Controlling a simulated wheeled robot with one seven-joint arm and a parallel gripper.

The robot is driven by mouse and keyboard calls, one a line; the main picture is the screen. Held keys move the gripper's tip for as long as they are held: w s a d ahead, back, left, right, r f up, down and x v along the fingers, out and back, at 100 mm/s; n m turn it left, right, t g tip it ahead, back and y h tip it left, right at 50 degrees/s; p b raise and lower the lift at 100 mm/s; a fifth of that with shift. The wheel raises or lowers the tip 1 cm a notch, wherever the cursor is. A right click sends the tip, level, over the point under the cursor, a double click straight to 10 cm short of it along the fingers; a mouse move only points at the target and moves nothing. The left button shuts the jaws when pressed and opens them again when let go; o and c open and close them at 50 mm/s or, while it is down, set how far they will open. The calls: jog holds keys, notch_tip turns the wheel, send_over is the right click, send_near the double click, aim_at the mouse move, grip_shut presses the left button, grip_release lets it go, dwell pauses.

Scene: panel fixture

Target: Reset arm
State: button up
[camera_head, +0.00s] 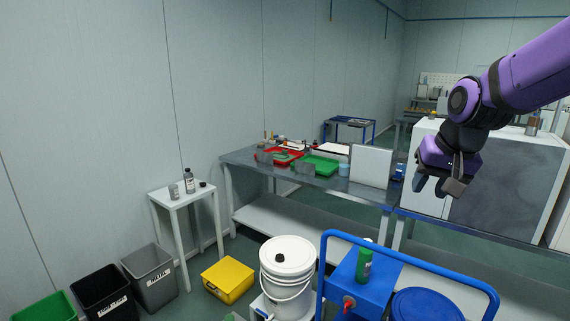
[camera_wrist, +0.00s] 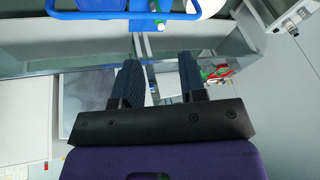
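My gripper (camera_head: 436,187) hangs at the end of the purple arm on the right of the head view, in front of the large white cabinet. In the wrist view my gripper (camera_wrist: 160,80) shows two dark fingers spread apart. The gap between them is empty, with only the background seen through it. The gripper is open and holds nothing. It appears clear of the bench and of the objects around it.
A metal workbench (camera_head: 252,158) carries a red tray (camera_head: 284,157), a green tray (camera_head: 322,167) and a white panel (camera_head: 371,166). A blue cart (camera_head: 352,285), white bucket (camera_head: 288,265), yellow box (camera_head: 228,279) and small white table (camera_head: 168,197) stand in front. Bins are at lower left.

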jog(key=s+d+r+n, duration=0.1)
jog(key=s, duration=0.9)
jog(key=s+d+r+n+t+h, duration=0.1)
jog(key=s+r, duration=0.1)
jog(key=s, duration=0.8)
jog(key=shift+s+r+n, duration=0.2)
jog(key=shift+s+n, duration=0.2)
